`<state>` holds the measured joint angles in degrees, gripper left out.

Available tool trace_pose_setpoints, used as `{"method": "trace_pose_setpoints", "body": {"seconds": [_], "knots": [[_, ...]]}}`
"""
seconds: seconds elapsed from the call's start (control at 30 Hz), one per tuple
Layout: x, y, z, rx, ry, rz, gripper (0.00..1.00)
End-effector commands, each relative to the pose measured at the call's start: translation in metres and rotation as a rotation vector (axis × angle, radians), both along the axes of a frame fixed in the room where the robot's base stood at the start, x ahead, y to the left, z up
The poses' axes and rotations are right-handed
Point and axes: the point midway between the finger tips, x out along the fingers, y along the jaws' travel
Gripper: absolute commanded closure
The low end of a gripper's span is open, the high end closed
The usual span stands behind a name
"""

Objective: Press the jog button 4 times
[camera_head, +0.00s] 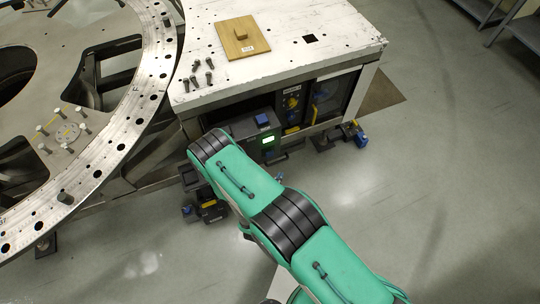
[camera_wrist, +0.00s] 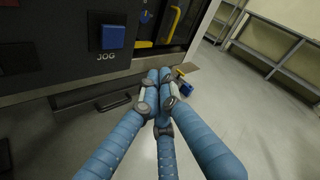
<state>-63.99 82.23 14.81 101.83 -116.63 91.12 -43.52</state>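The jog button is a blue square button (camera_wrist: 113,36) in a black surround on a dark panel, with the label JOG below it in the wrist view. In the head view the blue button (camera_head: 262,119) sits on the box at the front of the white-topped cabinet (camera_head: 300,52). My gripper (camera_wrist: 161,76) has its blue fingers drawn together at the tips, with nothing visible between them. In the wrist view the fingertips appear below and right of the button, apart from it. In the head view my teal arm hides the gripper.
A yellow handle (camera_wrist: 173,24) is right of the button. A large ring plate (camera_head: 150,85) lies left of the cabinet. Bolts and a wooden board (camera_head: 243,42) lie on the cabinet top.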

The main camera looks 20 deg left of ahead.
Motion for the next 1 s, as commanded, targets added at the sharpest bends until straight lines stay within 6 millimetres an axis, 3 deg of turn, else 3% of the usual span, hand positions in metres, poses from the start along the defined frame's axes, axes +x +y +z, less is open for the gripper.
{"method": "trace_pose_setpoints", "body": {"seconds": [0.47,1.0], "knots": [[0.008,0.007,0.0,0.002,0.0,-0.002,1.0],[0.047,0.046,-0.001,0.002,-0.001,-0.002,1.0]]}}
